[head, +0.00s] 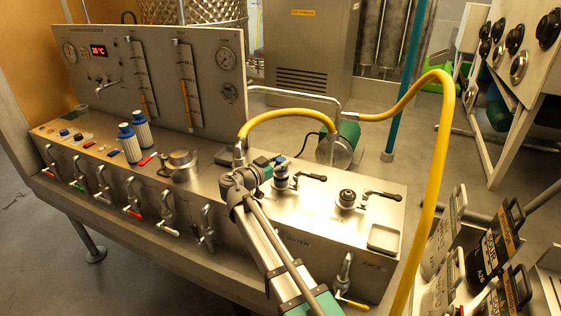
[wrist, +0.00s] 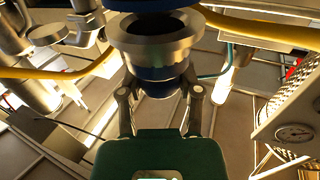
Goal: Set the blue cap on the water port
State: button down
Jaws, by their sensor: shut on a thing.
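The blue cap (head: 281,170) is at my gripper (head: 274,163), just above the steel water port (head: 280,185) on the bench top. I cannot tell whether cap and port touch. In the wrist view, my gripper (wrist: 160,95) has a finger on each side of a dark blue body (wrist: 157,74), which I take to be the cap. A wide steel ring (wrist: 154,44) with a dark opening is at its far end. Another blue part cuts the top edge of that view. The gripper hides part of the cap and port in the head view.
A black-handled valve (head: 315,178) is right of the water port. The juice port (head: 347,198) stands uncapped farther right. A yellow hose (head: 290,114) arches behind. Two blue-and-white cylinders (head: 130,143) stand left, and a gauge panel (head: 205,80) rises behind the bench.

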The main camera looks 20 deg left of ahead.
jog(key=shift+f+b, duration=0.4)
jog(key=shift+b, duration=0.05)
dwell(0.3)
jog(key=c, duration=0.6)
grip_release()
jog(key=shift+o, duration=0.2)
jog(key=v, duration=1.1)
dwell(0.4)
dwell(0.9)
